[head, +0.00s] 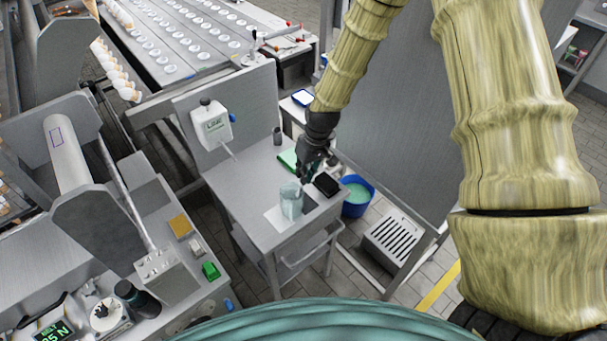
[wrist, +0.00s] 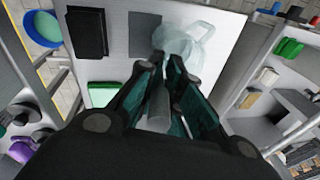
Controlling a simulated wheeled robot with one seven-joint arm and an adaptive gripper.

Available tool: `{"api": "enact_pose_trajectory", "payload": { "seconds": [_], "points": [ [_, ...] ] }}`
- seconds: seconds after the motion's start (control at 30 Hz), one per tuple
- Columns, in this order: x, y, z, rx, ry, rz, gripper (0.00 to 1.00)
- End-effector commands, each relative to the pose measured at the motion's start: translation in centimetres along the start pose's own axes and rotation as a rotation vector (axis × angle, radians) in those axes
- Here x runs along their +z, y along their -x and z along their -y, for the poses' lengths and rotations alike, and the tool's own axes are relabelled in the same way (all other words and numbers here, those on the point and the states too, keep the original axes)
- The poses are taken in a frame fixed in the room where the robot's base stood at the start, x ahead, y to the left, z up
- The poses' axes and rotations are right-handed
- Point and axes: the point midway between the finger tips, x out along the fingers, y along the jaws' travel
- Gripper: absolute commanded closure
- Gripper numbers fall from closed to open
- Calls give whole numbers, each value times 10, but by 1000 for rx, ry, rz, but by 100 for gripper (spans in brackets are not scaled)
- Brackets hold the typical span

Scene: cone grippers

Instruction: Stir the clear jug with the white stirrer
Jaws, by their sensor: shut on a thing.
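The clear jug (head: 291,203) stands upright on a light square near the front of the small grey table. It also shows in the wrist view (wrist: 190,42), just beyond my fingertips. My gripper (head: 306,172) is above the table, just behind and to the right of the jug. In the wrist view my gripper (wrist: 163,75) is shut on the white stirrer (wrist: 158,105), whose pale grey-white shaft shows between the fingers. The stirrer's lower end is hidden, so I cannot tell whether it is inside the jug.
A black box-like thing (head: 326,184) lies right of the jug, and a green sheet (head: 288,158) behind it. A white dispenser (head: 211,124) hangs on the panel at the table's back left. A blue bucket (head: 357,196) stands off the right edge. The table's left part is clear.

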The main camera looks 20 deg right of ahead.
Motion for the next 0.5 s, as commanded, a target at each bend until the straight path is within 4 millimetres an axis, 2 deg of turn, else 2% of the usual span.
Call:
{"api": "enact_pose_trajectory", "payload": {
  "seconds": [0.5],
  "points": [
    [0,34,-1,0,0,0,100]
  ]
}}
